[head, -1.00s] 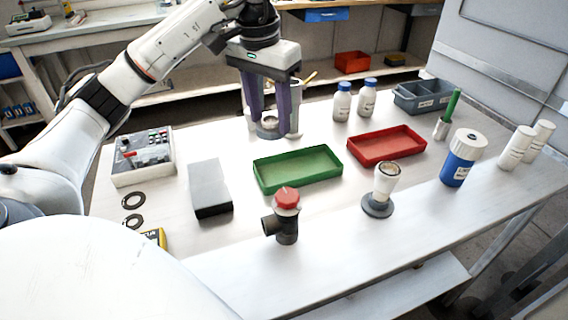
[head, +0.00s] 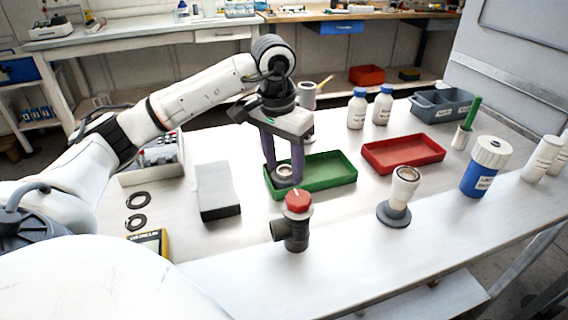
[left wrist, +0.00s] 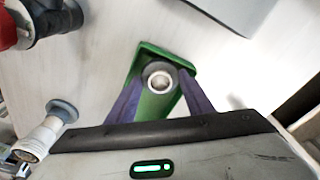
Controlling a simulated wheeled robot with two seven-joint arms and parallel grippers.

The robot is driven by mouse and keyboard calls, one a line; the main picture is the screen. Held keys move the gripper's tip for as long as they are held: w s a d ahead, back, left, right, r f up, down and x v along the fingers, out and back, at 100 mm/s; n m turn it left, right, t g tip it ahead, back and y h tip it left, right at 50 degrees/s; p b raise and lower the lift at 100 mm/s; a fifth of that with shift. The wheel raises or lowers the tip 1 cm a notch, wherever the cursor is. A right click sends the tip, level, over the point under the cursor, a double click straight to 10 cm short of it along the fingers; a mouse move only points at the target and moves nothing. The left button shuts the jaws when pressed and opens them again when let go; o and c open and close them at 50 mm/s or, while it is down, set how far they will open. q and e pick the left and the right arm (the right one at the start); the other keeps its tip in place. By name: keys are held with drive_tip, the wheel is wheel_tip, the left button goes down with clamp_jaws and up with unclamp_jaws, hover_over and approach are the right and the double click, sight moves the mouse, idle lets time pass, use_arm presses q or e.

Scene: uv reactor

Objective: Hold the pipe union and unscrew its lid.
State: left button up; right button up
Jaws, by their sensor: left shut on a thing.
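A dark pipe fitting (head: 292,236) with a side opening and a red cap (head: 298,201) stands upright near the table's front; I take it for the pipe union and its lid. It also shows at the upper left of the left wrist view (left wrist: 50,18). My left gripper (head: 284,172) is apart from it, behind it, fingers down. It is shut on a small grey, ring-topped part (left wrist: 160,80), over the left end of the green tray (head: 330,180). I cannot tell whether that part touches the tray. My right gripper is not in view.
A white fitting on a grey base (head: 398,205) stands right of the pipe fitting. A red tray (head: 402,153), blue-capped bottles (head: 357,108) and a blue jar (head: 482,175) stand further right. A grey block (head: 217,190) and black rings (head: 137,200) lie left. The table's front strip is clear.

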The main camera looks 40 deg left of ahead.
sight(280, 173)
use_arm(q)
drive_tip(key=shift+f, duration=0.1)
drive_tip(key=shift+f, duration=0.15)
drive_tip(key=o, duration=0.9)
drive_tip(key=shift+c, duration=0.2)
drive_tip(key=shift+r, duration=0.25)
wheel_tip(280, 173, up, 12)
drive_tip(key=s+p, duration=0.1)
drive_tip(key=p, duration=0.1)
drive_tip(key=shift+s, duration=0.15)
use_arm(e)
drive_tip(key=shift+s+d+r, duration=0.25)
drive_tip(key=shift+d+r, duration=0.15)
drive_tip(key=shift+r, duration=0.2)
